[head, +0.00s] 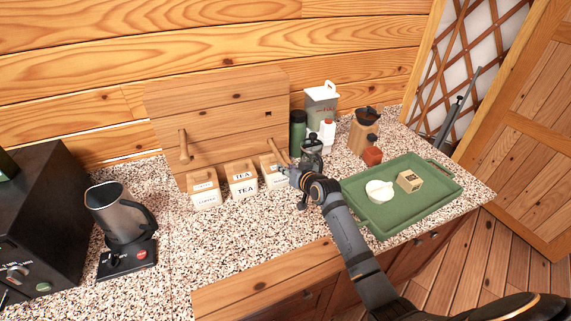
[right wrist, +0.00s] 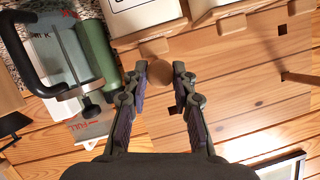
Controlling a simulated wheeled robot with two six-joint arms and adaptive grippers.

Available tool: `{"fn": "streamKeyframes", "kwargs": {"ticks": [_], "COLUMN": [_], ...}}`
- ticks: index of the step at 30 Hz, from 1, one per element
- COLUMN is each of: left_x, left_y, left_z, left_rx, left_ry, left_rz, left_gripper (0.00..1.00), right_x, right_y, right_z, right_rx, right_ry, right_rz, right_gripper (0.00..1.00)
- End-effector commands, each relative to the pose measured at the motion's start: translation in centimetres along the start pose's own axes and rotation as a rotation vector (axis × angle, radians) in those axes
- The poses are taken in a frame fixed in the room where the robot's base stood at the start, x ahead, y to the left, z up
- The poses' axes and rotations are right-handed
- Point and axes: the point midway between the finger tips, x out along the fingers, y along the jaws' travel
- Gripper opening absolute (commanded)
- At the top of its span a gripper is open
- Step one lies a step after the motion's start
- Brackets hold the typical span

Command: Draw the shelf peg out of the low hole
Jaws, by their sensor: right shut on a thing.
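The wooden peg board (head: 218,100) stands upright against the wall at the back of the counter. One shelf peg (head: 278,152) is at its lower right, and my right gripper (head: 284,171) is there, shut on it. In the right wrist view the peg's round end (right wrist: 155,73) shows between the two fingers (right wrist: 160,72). The fingers hide its sides, and I cannot tell how deep it sits in its hole. Another peg (head: 184,146) sticks out of the board's left side. My left gripper is not in view.
Labelled canisters, including the tea one (head: 242,179), stand close in front of the board. A green flask (head: 298,132) and a glass-and-metal press (head: 312,152) stand right beside my gripper. A green tray (head: 403,222) lies to the right. The counter front left of my arm is clear.

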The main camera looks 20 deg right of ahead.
Motion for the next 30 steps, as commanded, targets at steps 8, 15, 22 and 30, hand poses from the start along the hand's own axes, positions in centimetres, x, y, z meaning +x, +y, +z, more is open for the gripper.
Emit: {"fn": "streamKeyframes", "kwargs": {"ticks": [8, 15, 22, 30], "left_x": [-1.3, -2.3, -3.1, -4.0], "left_y": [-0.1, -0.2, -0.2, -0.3], "left_z": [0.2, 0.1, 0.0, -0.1], "left_rx": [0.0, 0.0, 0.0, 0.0], "left_ry": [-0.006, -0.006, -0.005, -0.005], "left_rz": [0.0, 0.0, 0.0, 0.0], "left_gripper": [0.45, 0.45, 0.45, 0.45], "right_x": [-1.6, -2.9, -4.2, -5.6], "right_y": [-0.1, -0.1, -0.1, -0.1], "right_z": [0.4, 0.9, 1.5, 2.1], "right_rx": [-0.001, -0.001, -0.001, -0.001], "right_ry": [0.0, 0.001, 0.001, 0.001], "right_rz": [0.0, 0.0, 0.0, 0.0], "right_gripper": [0.0, 0.0, 0.0, 0.0]}}
